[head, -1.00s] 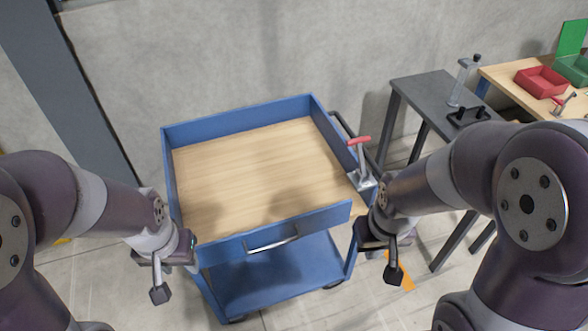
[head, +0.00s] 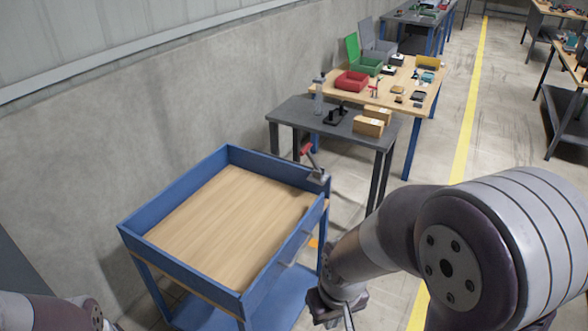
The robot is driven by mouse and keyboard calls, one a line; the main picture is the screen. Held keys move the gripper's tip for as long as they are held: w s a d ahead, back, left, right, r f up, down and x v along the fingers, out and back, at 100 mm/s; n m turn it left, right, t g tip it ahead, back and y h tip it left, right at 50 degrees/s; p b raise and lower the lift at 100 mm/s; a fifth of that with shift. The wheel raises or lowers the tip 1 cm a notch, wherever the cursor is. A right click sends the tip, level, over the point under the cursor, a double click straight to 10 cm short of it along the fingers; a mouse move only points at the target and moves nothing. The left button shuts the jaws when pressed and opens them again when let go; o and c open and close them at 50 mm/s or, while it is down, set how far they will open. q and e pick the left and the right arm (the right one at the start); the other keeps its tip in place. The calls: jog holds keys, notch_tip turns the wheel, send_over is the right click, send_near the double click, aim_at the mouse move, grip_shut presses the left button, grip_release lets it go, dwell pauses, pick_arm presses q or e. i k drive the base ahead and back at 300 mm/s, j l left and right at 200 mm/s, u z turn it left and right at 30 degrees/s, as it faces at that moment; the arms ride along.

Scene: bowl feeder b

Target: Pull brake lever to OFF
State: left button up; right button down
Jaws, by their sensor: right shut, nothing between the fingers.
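The brake lever (head: 312,160) has a red grip and a grey metal arm. It stands on a metal base at the right corner of the blue cart (head: 182,193) and leans up and to the left in the head view. No OFF marking is readable. My right gripper (head: 344,312) is shut and empty, low in front of the cart's right side, below and apart from the lever. Its tips are near the bottom edge of the picture. Only part of my left arm shows at the bottom left, and its gripper is out of view.
The cart's wooden top (head: 232,222) is empty. A dark grey table (head: 290,108) stands behind the lever with cardboard boxes (head: 369,126) and a black fixture (head: 336,115). A wooden table beyond holds red (head: 352,81) and green bins. Concrete wall is at left.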

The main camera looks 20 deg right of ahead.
aim_at(306, 149)
jog(key=i+j+z, duration=0.15)
jog(key=j, duration=0.3)
jog(key=i+j+z, duration=0.2)
jog(key=j, duration=0.25)
jog(key=i+j+z, duration=0.15)
jog(key=j, duration=0.35)
jog(key=i+j+z, duration=0.2)
jog(key=j, duration=0.25)
jog(key=j+z, duration=0.15)
jog(key=j, duration=0.35)
jog(key=i+j, duration=0.15)
jog(key=j, duration=0.25)
jog(key=i+j+z, duration=0.1)
jog(key=j, duration=0.25)
jog(key=i+j, duration=0.1)
jog(key=j, duration=0.3)
jog(key=i, duration=0.5)
